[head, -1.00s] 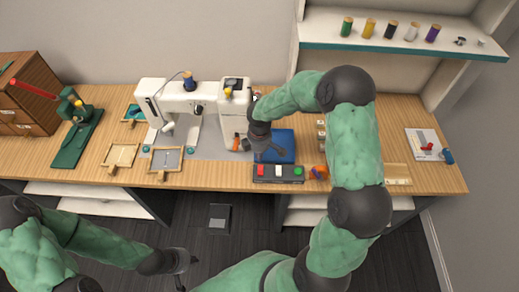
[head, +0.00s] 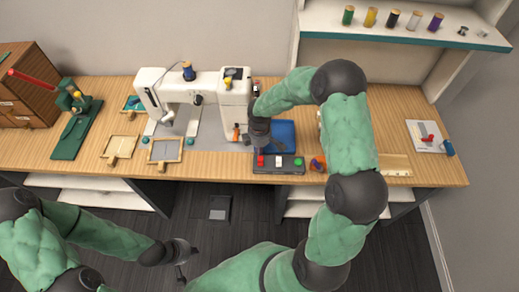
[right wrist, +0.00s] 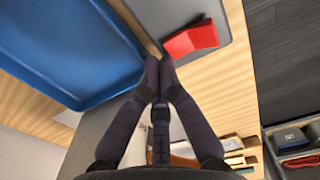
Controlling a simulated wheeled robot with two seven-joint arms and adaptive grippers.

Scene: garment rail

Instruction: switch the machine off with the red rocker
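The red rocker (head: 261,160) is at the left end of a dark control box (head: 278,170) near the table's front edge. In the right wrist view the red rocker (right wrist: 190,40) stands tilted on the grey box top (right wrist: 165,12). My right gripper (head: 262,145) is just behind the rocker. In the right wrist view its fingertips (right wrist: 160,62) are together with nothing between them, close beside the rocker; I cannot tell whether they touch it. My left gripper (head: 188,262) is low in front of the table, its fingers apart and empty.
The box also has a white rocker (head: 279,161) and a green one (head: 298,161). A blue tray (head: 284,135) lies behind the box. The white sewing machine (head: 205,85) stands to the left.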

